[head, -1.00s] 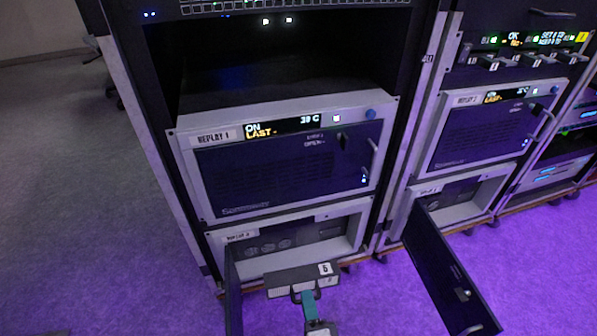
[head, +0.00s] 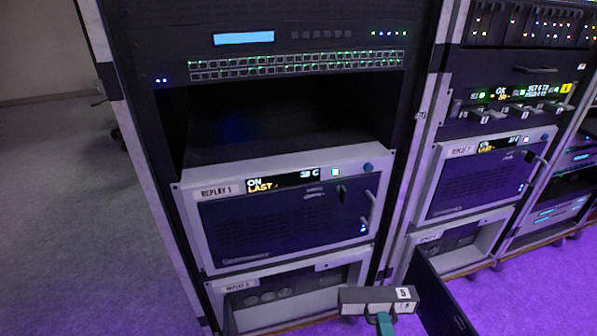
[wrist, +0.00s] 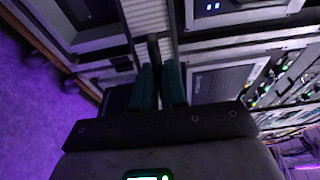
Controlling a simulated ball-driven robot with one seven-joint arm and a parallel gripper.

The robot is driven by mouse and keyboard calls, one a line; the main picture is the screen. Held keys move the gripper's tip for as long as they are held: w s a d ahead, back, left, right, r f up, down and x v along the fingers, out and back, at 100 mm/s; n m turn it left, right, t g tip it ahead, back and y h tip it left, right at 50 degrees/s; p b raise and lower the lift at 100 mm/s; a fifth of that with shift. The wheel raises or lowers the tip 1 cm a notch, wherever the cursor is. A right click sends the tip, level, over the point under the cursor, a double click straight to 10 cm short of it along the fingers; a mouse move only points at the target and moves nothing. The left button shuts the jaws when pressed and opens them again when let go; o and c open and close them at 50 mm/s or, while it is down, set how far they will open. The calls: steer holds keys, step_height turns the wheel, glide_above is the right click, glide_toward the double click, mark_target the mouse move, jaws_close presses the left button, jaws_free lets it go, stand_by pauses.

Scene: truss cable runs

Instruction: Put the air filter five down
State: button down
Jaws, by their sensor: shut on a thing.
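The air filter five (head: 362,296) is a dark slim block with a white label reading 5 and pale patches along its front side. It is at the bottom of the head view, in the air in front of the racks. My gripper (head: 385,320) is shut on it from the near side; only a teal part shows there. In the wrist view the teal fingers (wrist: 159,84) close on a dark handle, with a pale ribbed face of the filter (wrist: 148,18) beyond. The filter's underside is hidden.
The Replay 1 unit (head: 285,217) is shut, below an empty dark rack bay (head: 280,122). The lower left unit (head: 265,297) is open. A lower right unit (head: 450,247) has its dark door (head: 432,295) swung out, close to the filter's right. Purple floor (head: 530,300) is free at right.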

steer(key=s+r+p, duration=0.4)
steer(key=r+p, duration=1.2)
steer(key=p, duration=0.1)
steer(key=s+r+p, duration=0.4)
steer(key=r+p, duration=1.1)
steer(key=p, duration=0.2)
steer(key=shift+d+r, duration=0.2)
steer(key=shift+r, duration=0.2)
